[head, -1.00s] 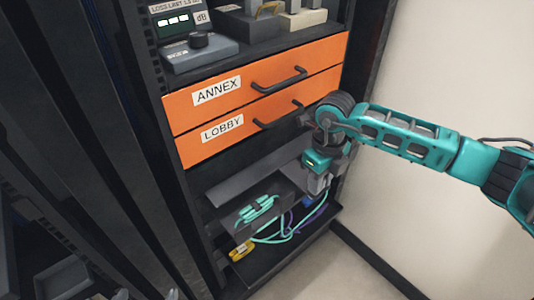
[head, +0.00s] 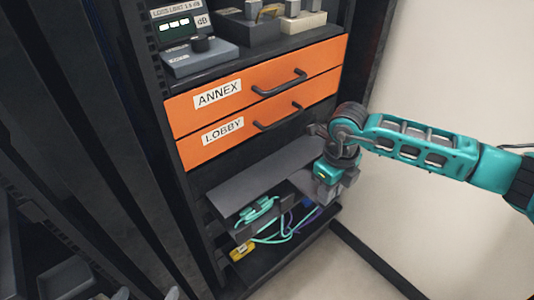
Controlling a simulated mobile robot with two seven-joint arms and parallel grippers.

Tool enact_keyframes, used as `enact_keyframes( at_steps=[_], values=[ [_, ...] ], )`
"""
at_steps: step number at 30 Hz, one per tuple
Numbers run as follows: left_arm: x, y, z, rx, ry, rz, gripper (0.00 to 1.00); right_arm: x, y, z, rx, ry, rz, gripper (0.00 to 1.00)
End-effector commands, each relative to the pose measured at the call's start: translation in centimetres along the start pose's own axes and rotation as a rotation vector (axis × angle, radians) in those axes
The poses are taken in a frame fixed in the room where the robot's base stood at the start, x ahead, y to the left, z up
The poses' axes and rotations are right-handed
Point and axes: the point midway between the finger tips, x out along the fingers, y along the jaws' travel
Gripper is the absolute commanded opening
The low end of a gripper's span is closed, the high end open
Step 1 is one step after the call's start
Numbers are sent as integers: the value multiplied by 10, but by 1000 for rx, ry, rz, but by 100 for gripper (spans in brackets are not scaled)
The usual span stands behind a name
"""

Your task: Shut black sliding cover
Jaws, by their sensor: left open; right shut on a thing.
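The black sliding cover (head: 258,182) is a flat dark panel below the orange drawers. It reaches forward over the back part of an open tray (head: 262,231), whose front part stays uncovered. A teal cable bundle (head: 258,210) shows at the cover's front edge. My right gripper (head: 324,190) is shut at the right end of the cover's front edge; the exact grip is hidden behind the gripper body. Grey parts at the bottom left edge look like my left gripper (head: 146,295), open, mostly cut off and away from the cover.
Orange drawers labelled ANNEX (head: 218,94) and LOBBY (head: 222,131) are closed above. Teal and purple cables and a yellow item (head: 241,250) lie on the lower shelf (head: 275,265). Dark rack panels stand left, a pale wall (head: 450,70) right.

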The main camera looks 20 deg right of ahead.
Motion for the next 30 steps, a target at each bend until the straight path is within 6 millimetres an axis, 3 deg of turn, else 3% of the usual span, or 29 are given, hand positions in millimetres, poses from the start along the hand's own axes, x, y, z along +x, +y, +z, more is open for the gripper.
enact_keyframes(
  at_steps=[30],
  values=[
    [-6, 1, -10, -1, 1, 1, 100, 1, 0, -46, 2, 2, -1, 1]
  ],
)
